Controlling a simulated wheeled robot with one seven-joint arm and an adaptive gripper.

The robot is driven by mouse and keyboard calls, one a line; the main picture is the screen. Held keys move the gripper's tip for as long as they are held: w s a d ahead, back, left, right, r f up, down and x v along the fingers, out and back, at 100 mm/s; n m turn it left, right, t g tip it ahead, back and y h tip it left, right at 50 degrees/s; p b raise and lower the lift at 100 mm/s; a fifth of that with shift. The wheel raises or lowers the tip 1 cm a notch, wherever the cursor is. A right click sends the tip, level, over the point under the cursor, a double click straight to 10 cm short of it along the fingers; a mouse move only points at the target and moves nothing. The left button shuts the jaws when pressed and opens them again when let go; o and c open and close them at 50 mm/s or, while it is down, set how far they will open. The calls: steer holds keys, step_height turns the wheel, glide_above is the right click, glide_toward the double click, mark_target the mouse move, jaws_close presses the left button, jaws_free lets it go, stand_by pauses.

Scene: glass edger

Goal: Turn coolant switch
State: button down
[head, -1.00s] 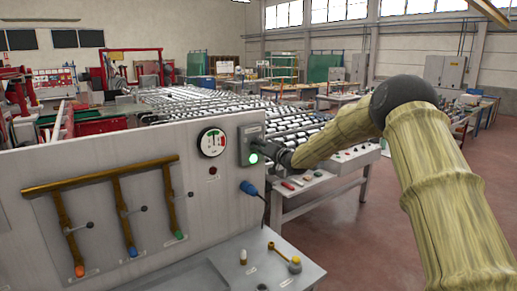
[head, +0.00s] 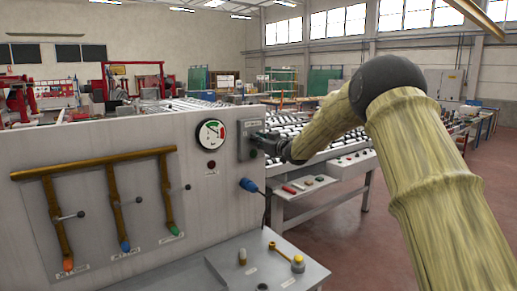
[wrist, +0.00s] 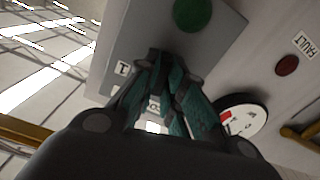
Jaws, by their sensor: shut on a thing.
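The coolant switch box (head: 247,140) is a small grey box on the upper right of the pale panel (head: 100,150). My gripper (head: 262,142) reaches it from the right. In the wrist view my gripper (wrist: 160,85) has its dark teal fingers closed at the box face (wrist: 125,55), shut on the switch knob. The knob itself is mostly hidden between the fingers. A green lamp (wrist: 193,13) on the box looks dark and unlit in the wrist view.
A round gauge (head: 211,134) sits left of the box, above a dark red fault lamp (wrist: 287,65). A blue plug (head: 248,185) is below. Brass pipes with valve levers (head: 125,215) fill the panel's left. A roller conveyor (head: 290,125) stands behind.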

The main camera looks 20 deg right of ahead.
steer(key=n+b, duration=0.4)
steer(key=n, duration=0.1)
steer(key=shift+f+n+b, duration=0.2)
steer(key=shift+n+b, duration=0.1)
stand_by(0.5)
steer(key=c, duration=1.5)
jaws_free()
steer(key=shift+s+r, duration=0.1)
steer(key=shift+r, duration=0.05)
steer(key=shift+s, duration=0.1)
steer(key=v, duration=1.2)
steer(key=shift+r, duration=0.1)
